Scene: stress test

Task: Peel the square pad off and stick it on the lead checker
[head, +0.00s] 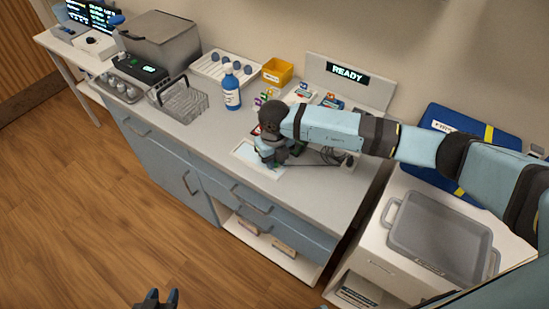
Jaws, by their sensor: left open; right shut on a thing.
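My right gripper (272,165) is low over a white sheet (243,152) on the counter. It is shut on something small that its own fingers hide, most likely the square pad. A thin dark lead (312,165) runs from beside this gripper to a dark cable bundle (336,156) on the right. A white upright panel reading READY (347,70) stands at the back of the counter and looks like the lead checker. My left gripper (158,299) is open and empty above the floor at the bottom edge, away from the counter.
A blue bottle (232,92), a wire rack (183,102), a yellow bin (277,73) and small coloured packs (331,101) stand on the counter. A grey tray (440,238) is on the right cart. The counter's front right is clear.

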